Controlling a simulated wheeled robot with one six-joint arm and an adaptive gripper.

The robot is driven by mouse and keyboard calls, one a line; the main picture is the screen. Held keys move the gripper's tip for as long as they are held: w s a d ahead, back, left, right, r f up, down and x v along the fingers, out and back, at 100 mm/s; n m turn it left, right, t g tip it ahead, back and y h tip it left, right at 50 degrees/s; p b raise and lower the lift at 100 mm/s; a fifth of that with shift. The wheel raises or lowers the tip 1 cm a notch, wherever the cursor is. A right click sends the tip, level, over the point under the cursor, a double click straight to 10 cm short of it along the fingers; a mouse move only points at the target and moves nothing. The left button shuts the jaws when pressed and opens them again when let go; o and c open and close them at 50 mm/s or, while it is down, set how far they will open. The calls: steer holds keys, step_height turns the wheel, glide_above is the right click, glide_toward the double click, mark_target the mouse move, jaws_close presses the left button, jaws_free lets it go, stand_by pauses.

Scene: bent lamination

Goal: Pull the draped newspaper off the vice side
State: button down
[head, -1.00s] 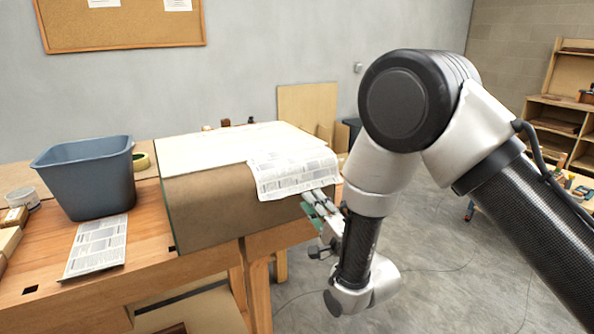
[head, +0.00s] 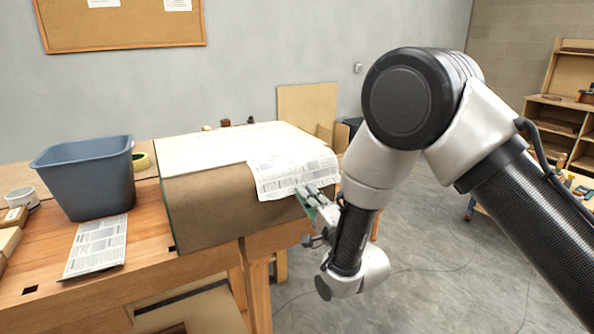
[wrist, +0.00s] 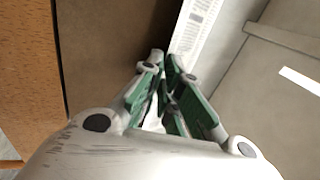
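The printed newspaper sheet (head: 285,176) drapes over the right end of the large board-topped box form (head: 215,207), its lower edge hanging over the rounded brown front. In the wrist view a strip of the newspaper (wrist: 196,28) shows just beyond my fingertips. My gripper (head: 312,193) is at the lower right of the hanging sheet, reaching up toward its edge. In the wrist view my gripper (wrist: 165,62) has a narrow gap between its green-padded fingers, so it looks partly open. I cannot tell whether paper lies between the tips. No vice is clearly visible.
The form stands on a wooden workbench (head: 150,232). A grey bin (head: 88,180) and another newspaper sheet (head: 98,246) are on its left. A tape roll (head: 141,161) sits behind the bin. The concrete floor (head: 440,270) to the right is open.

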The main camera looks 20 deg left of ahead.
steer(key=shift+s+d+r, duration=0.15)
steer(key=shift+d+r, duration=0.05)
steer(key=shift+r, duration=0.15)
stand_by(0.5)
steer(key=shift+s+d+r, duration=0.4)
steer(key=shift+d+r, duration=0.05)
steer(key=shift+r, duration=0.35)
steer(key=shift+s+d+r, duration=0.35)
steer(key=shift+d+r, duration=0.05)
steer(key=shift+r, duration=0.4)
steer(key=shift+s+d+r, duration=0.4)
steer(key=shift+d+r, duration=0.05)
steer(key=shift+r, duration=0.35)
